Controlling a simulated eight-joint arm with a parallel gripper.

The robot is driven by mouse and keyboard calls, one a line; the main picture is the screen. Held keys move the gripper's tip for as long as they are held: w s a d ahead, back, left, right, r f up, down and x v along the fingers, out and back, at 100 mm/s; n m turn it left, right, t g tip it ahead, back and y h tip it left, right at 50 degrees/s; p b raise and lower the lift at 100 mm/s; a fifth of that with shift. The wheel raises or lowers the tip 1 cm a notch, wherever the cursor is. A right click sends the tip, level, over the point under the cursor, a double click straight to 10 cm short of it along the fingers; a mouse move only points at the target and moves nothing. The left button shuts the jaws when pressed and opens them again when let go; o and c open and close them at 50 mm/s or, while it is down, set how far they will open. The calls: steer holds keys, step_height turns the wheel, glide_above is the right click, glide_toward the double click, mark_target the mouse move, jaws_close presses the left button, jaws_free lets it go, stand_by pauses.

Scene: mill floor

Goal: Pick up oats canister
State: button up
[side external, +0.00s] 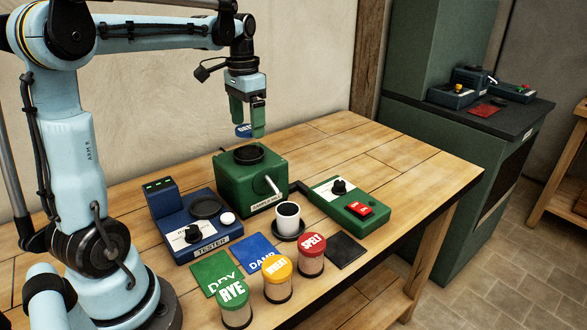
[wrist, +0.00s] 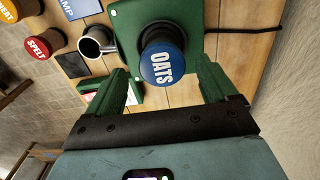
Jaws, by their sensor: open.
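The oats canister shows mainly as its blue lid, marked OATS (side external: 243,131), above the black round top of the green box (side external: 235,185). My gripper (side external: 249,124) points down over that box, with its green fingers at the lid. In the wrist view the OATS lid (wrist: 162,68) faces the camera, centred between the two spread fingers. The gripper is open, and clear space shows between the lid and each finger in that view. The canister's body is mostly hidden, so I cannot tell how it rests on the box.
Rye (side external: 233,291), wheat (side external: 278,266) and spelt (side external: 312,243) canisters stand at the table's front. A blue tester (side external: 190,220) is left of the green box. A white cup (side external: 288,222) and a green switch box (side external: 350,200) are to its right. The table's back right is clear.

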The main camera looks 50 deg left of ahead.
mark_target(247, 128)
steer(key=shift+s+a+f, duration=0.1)
steer(key=shift+a+f, duration=0.05)
steer(key=shift+f, duration=2.2)
steer(key=c, duration=1.3)
steer(key=shift+r, duration=0.1)
